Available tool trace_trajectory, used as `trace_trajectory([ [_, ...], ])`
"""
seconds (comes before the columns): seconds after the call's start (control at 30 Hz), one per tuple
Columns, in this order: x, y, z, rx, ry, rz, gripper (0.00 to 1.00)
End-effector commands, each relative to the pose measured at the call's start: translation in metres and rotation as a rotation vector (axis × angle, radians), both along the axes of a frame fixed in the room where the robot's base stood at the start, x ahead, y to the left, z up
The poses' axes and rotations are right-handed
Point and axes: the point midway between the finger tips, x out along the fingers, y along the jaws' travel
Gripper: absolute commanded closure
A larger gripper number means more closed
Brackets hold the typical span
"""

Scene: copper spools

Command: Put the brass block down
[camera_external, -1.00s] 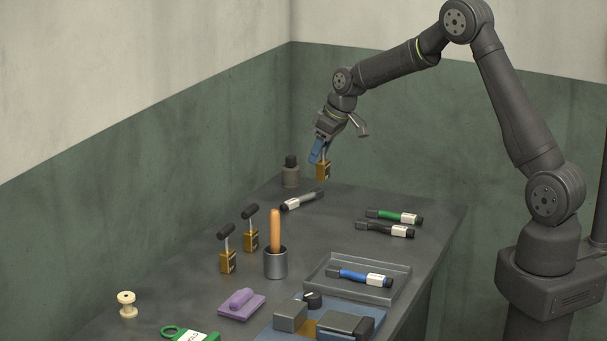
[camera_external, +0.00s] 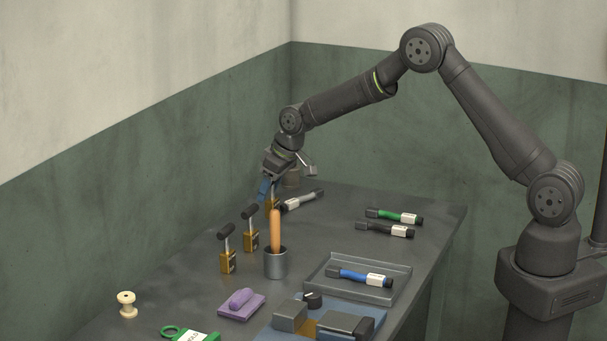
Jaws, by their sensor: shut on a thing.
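My gripper (camera_external: 267,188) is at the back left of the bench, shut on a brass block (camera_external: 273,203). Only part of this block shows, behind the top of the orange-handled tool; whether it touches the bench cannot be told. Two similar brass blocks with black-topped handles stand upright on the bench, one nearer (camera_external: 228,262) and one farther back (camera_external: 251,240), both in front of my gripper.
A metal cup (camera_external: 276,264) holds the orange handle (camera_external: 275,228). A tray (camera_external: 318,286) holds a blue marker.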

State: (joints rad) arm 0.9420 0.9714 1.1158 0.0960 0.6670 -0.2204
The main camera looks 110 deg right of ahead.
Motion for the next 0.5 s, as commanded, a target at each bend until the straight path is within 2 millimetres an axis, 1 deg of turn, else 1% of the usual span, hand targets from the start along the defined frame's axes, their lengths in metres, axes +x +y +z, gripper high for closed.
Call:
trace_trajectory([
  [0.1, -0.001, 0.0, -0.018, 0.001, 0.001, 0.0, 0.85],
  [0.2, -0.001, 0.0, -0.03, -0.001, 0.0, -0.001, 0.85],
  [0.5, 0.0, -0.001, -0.033, -0.003, -0.002, -0.001, 0.85],
])
